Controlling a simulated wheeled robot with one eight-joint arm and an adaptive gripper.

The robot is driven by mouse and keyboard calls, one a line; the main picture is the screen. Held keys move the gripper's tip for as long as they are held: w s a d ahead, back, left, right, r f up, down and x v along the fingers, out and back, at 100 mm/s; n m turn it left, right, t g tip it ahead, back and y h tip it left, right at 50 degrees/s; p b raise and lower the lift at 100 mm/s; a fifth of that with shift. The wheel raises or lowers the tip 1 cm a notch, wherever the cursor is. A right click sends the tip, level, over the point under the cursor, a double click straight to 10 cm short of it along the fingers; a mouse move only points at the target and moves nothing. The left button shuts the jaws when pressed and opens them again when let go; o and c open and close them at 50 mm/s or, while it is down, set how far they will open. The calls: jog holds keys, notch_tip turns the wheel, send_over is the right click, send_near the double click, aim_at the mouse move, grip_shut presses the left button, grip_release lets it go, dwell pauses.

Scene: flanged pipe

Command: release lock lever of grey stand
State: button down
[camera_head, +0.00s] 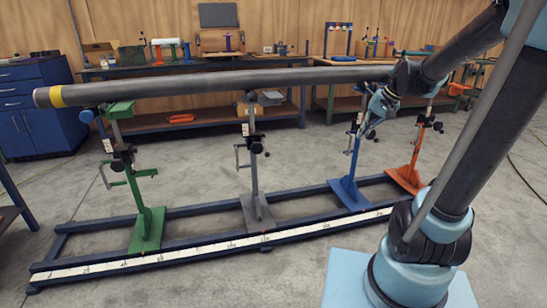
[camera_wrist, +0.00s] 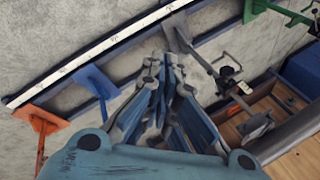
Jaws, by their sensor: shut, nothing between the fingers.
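The grey stand (camera_head: 254,180) rises from the floor rail in the middle of the head view, under the long pipe (camera_head: 220,84). A black clamp with a knob (camera_head: 256,147) and a thin crank sit on its post; I cannot tell which part is the lock lever. In the wrist view the grey stand (camera_wrist: 181,40) shows beyond the fingers, its black clamp (camera_wrist: 228,74) to their right. My gripper (camera_head: 371,128) is shut and empty, by the blue stand (camera_head: 349,188), right of the grey stand and apart from it. It also shows in the wrist view (camera_wrist: 163,65).
The green stand (camera_head: 148,220) is at left and the orange stand (camera_head: 408,175) at right, all on a blue floor rail (camera_head: 70,259) with a white scale. Benches (camera_head: 180,125) stand behind. Floor in front of the rail is clear.

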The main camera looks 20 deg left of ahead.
jog(key=w+a+f+m+g+y, duration=0.1)
jog(key=w+a+f+y, duration=0.25)
jog(key=w+a, duration=0.8)
jog(key=w+a+f+y, duration=0.2)
jog(key=w+a+f, duration=0.2)
jog(key=w+a, duration=0.75)
jog(key=w+a+f+y, duration=0.1)
jog(key=w+a+f, duration=0.3)
jog(key=f, duration=0.4)
jog(key=w+a+f+m+g+y, duration=0.1)
jog(key=w+a+f, duration=0.3)
jog(key=f, duration=0.4)
jog(key=w+a+f+m+g+y, duration=0.1)
jog(key=w+a+f+y, duration=0.2)
jog(key=f, duration=0.5)
jog(key=shift+w+a+f, duration=0.35)
jog(key=shift+w+a, duration=0.2)
jog(key=shift+w, duration=0.5)
jog(key=s+a, duration=0.4)
jog(key=a, duration=0.4)
jog(key=shift+a+f, duration=0.25)
